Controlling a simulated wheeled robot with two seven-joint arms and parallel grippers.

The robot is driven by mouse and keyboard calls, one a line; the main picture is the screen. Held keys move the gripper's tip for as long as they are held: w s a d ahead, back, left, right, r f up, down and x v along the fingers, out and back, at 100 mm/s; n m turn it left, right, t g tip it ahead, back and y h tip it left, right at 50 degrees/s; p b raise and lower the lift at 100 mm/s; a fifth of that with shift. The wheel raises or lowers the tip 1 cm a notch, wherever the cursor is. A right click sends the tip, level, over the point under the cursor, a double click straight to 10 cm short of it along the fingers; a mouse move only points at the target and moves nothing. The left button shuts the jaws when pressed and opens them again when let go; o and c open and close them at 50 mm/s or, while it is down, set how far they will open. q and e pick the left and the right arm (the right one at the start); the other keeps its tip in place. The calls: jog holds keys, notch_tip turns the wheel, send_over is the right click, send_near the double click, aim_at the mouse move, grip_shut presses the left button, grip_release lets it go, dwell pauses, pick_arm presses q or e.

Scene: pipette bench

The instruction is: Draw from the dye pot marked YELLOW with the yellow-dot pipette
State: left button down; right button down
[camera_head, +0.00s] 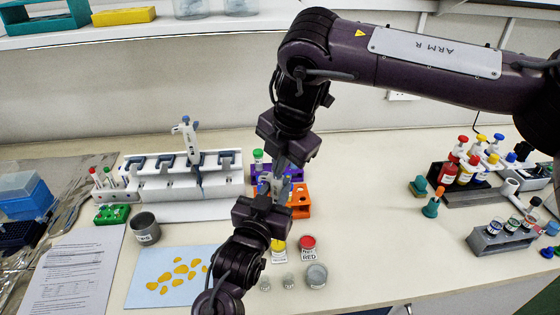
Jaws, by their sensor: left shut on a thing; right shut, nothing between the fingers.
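The dye pot with a yellow top (278,245) stands on the bench just right of my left gripper. Its label is too small to read. My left gripper (268,192) comes up from the bottom and is shut on a pale, blue-grey pipette (272,183), largely hidden between the two grippers. I cannot make out a yellow dot or its tip. My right gripper (284,165) reaches down from above, shut and empty, very close to that pipette; I cannot tell whether they touch. Another white-and-blue pipette (188,140) stands in the white rack (165,187).
A pot marked RED (308,244), a grey pot (316,275) and small glass vials (288,281) stand close to the yellow one. Orange tube rack (300,198) is behind. A blue sheet with yellow blots (150,262) lies left. Bench right of the pots (385,240) is clear.

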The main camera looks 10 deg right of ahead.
pick_arm(q)
jog(key=shift+r, duration=0.1)
pick_arm(e)
jog(key=shift+r, duration=0.95)
dwell(0.5)
notch_tip(320, 180, up, 6)
jog(key=shift+f, duration=0.1)
dwell(0.5)
pick_arm(q)
jog(key=shift+r, duration=0.1)
